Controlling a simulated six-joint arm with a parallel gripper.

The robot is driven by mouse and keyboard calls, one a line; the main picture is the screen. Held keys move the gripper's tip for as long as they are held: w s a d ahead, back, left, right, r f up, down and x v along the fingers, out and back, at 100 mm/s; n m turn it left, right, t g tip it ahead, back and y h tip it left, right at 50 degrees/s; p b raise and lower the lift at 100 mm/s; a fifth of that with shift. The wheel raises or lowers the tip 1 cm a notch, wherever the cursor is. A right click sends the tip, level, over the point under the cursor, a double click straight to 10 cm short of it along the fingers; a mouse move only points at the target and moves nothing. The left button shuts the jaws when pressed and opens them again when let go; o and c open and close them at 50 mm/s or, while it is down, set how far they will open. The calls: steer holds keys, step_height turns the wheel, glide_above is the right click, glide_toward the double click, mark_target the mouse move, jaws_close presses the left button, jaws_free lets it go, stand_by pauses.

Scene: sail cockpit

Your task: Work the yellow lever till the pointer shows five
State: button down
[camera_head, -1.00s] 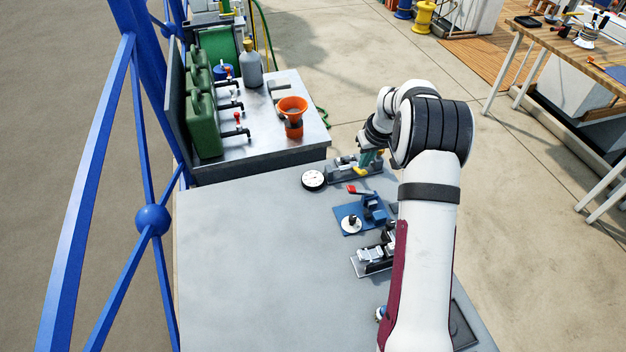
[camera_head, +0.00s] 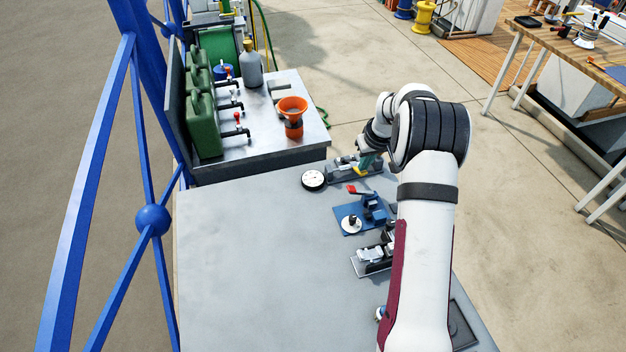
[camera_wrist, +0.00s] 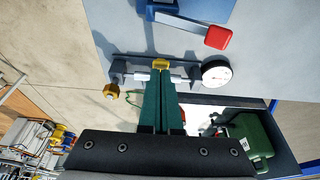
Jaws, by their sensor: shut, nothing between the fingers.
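The yellow lever (camera_wrist: 160,64) shows in the wrist view as a small yellow end at the tips of my gripper (camera_wrist: 160,75). In the head view the lever (camera_head: 361,172) sits low at the front of a grey fixture (camera_head: 340,175). My gripper (camera_head: 367,160) has its green fingers shut and empty, close against the lever; I cannot tell if they touch. The white round dial (camera_head: 312,180) is beside the fixture, and also shows in the wrist view (camera_wrist: 216,74). Its pointer is too small to read.
A blue fixture with a red-ended handle (camera_wrist: 218,37) stands near the lever. Another metal clamp fixture (camera_head: 371,260) is closer to my base. A side bench (camera_head: 262,140) holds green canisters (camera_head: 203,122) and an orange funnel (camera_head: 292,105). The table's left half is clear.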

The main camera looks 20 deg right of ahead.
steer(key=shift+f, duration=1.6)
steer(key=shift+r, duration=3.3)
step_height(320, 180, up, 4)
step_height(320, 180, down, 6)
steer(key=shift+f, duration=0.15)
steer(key=shift+f, duration=2.15)
steer(key=shift+r, duration=3.3)
